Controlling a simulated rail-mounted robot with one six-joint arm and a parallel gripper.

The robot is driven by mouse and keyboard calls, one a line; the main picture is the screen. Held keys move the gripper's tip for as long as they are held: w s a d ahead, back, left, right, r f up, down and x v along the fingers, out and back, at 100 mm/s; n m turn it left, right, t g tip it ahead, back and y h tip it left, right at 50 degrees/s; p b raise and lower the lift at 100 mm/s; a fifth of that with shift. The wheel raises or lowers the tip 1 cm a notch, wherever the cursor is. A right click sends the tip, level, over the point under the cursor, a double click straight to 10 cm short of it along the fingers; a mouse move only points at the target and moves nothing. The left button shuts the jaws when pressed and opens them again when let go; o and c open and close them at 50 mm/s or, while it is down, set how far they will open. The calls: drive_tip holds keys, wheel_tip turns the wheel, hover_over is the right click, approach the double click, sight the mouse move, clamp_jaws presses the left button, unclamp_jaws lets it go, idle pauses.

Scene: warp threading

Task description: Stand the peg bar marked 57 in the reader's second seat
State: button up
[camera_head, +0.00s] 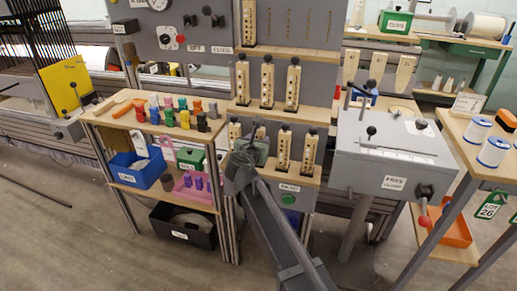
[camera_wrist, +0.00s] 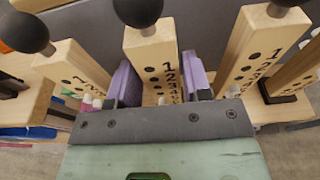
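The reader is the low wooden ledge with a READ label (camera_head: 289,188) and a green button. Pale wooden peg bars with black ball tops stand on it: one at left (camera_head: 234,131), two to the right (camera_head: 283,150) (camera_head: 309,152). My gripper (camera_wrist: 162,82), with purple fingers, is at the second place from the left. Its fingers are on both sides of a numbered bar (camera_wrist: 153,50); I cannot tell whether they press it. In the head view my gripper (camera_head: 258,145) hides most of that bar. The bar's foot is hidden, and no mark 57 is legible.
Other bars (camera_head: 267,84) stand on the shelf above, and one (camera_head: 249,22) higher up. In the wrist view, neighbouring bars stand close at left (camera_wrist: 75,62) and right (camera_wrist: 258,45).

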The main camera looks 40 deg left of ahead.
sight(258, 130)
drive_tip(key=c, duration=0.5)
wheel_tip(258, 130, up, 4)
drive_tip(key=p, duration=0.4)
